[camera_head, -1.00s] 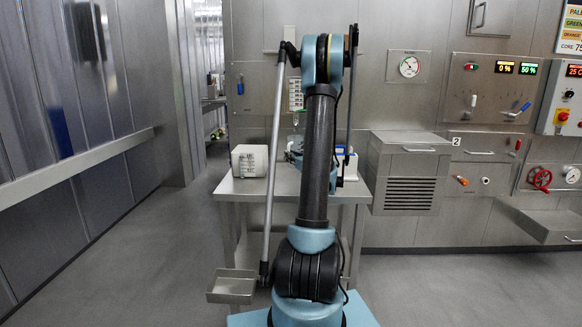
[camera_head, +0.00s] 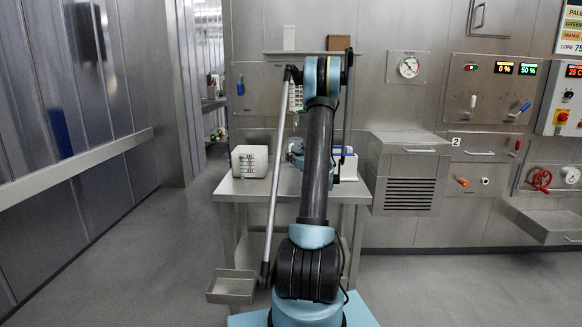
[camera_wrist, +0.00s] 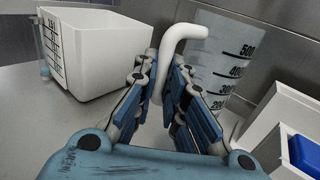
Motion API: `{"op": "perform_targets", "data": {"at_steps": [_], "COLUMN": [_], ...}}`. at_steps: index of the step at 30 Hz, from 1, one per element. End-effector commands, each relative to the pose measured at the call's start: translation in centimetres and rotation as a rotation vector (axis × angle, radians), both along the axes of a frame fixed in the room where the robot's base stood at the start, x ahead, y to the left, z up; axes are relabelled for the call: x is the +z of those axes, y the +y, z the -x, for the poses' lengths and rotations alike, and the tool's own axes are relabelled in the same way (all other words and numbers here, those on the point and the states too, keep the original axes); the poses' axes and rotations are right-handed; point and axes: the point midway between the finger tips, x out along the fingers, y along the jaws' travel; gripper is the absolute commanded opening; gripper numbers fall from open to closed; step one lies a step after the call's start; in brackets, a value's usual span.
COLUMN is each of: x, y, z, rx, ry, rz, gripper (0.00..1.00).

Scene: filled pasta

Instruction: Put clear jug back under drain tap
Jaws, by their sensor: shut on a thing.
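The clear jug (camera_wrist: 226,55) has dark graduation marks and a pale curved handle (camera_wrist: 183,37). It is at the upper right of the wrist view, just beyond my gripper (camera_wrist: 165,88). My gripper's blue-padded fingers are closed around the handle. The jug's lower part is hidden by the fingers, so I cannot tell whether it touches the worktop. In the head view my arm hides most of the gripper and jug. A tap with an orange handle (camera_head: 462,181) is on the wall at right; I cannot tell whether it is the drain tap.
A white open tub (camera_wrist: 95,50) stands left of my gripper on the steel table (camera_head: 235,190). A white box holding something blue (camera_wrist: 305,152) is close on the right. The steel wall is right behind the jug. A vented steel box (camera_head: 408,185) juts out right of the table.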

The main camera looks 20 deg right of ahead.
Motion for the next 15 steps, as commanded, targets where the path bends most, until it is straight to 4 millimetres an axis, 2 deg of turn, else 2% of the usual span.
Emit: {"op": "perform_targets", "data": {"at_steps": [9,15], "x": [-3.2,-3.8], "y": [0.0,0.0], "z": [0.0,-0.3], "rx": [0.0,0.0], "ry": [0.0,0.0], "rz": [0.0,0.0], "gripper": [0.0,0.0]}}
